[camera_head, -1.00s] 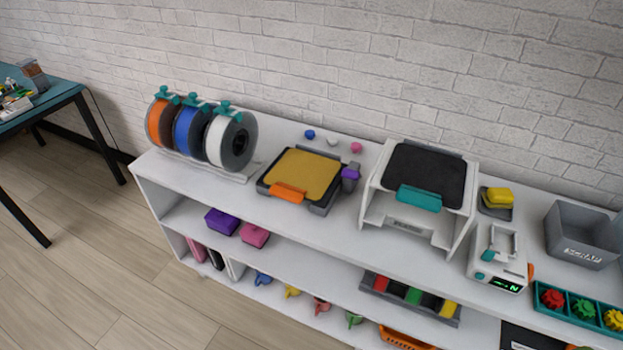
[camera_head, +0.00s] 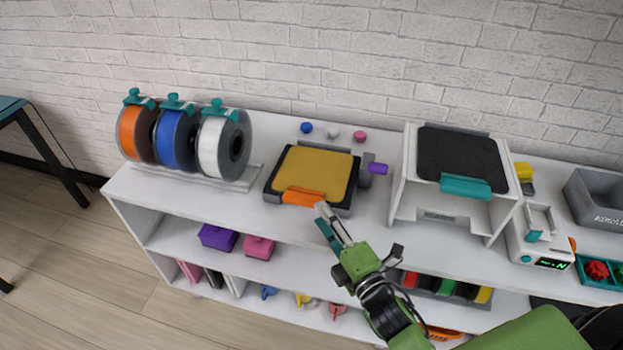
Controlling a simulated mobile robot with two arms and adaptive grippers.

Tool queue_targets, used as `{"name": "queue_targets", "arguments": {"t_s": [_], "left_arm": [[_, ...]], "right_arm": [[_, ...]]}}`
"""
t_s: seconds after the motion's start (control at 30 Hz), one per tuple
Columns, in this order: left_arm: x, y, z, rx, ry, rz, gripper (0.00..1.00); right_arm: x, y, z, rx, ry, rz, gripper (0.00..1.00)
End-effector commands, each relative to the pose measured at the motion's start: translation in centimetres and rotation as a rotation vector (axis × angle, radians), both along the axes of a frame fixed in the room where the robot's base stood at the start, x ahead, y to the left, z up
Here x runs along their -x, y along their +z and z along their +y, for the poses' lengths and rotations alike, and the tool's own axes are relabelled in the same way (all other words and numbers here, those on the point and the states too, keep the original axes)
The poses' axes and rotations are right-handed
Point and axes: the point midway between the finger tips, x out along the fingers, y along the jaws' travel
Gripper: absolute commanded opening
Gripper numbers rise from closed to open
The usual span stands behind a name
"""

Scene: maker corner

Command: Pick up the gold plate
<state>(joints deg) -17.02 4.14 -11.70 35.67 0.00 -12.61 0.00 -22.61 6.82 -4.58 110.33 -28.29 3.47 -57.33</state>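The gold plate (camera_head: 316,172) lies flat in a dark grey tray-like base (camera_head: 273,189) on the shelf's white top. An orange tab (camera_head: 303,197) sits at the plate's front edge. My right gripper (camera_head: 327,218) is in front of the plate, just below and right of the orange tab. Its two fingers lie close together, pointing up and left toward the tab, and nothing shows between them. Whether a small gap is left between the fingertips is hard to tell. My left gripper is not in view.
Three filament spools (camera_head: 180,142) stand left of the plate. A purple-tipped grey holder (camera_head: 377,169) is just right of it, and a white stand with a black plate (camera_head: 457,157) stands farther right. Small knobs (camera_head: 333,134) lie behind. Lower shelves hold boxes and clips.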

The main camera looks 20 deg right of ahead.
Motion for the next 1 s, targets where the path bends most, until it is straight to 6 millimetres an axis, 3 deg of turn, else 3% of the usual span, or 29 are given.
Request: {"name": "queue_targets", "arguments": {"t_s": [0.27,0.53,0.87,1.0], "left_arm": [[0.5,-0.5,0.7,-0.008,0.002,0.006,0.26],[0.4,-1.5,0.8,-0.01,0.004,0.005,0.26],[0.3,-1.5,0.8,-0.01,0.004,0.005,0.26],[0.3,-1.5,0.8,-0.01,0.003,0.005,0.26]], "right_arm": [[-2.3,-0.1,0.3,0.0,0.0,0.0,0.33],[-6.1,-0.1,0.9,0.0,0.0,-0.001,0.33],[-6.7,0.0,1.0,-0.001,0.0,0.002,0.33],[-6.7,0.0,1.0,-0.001,0.0,0.002,0.0]]}}
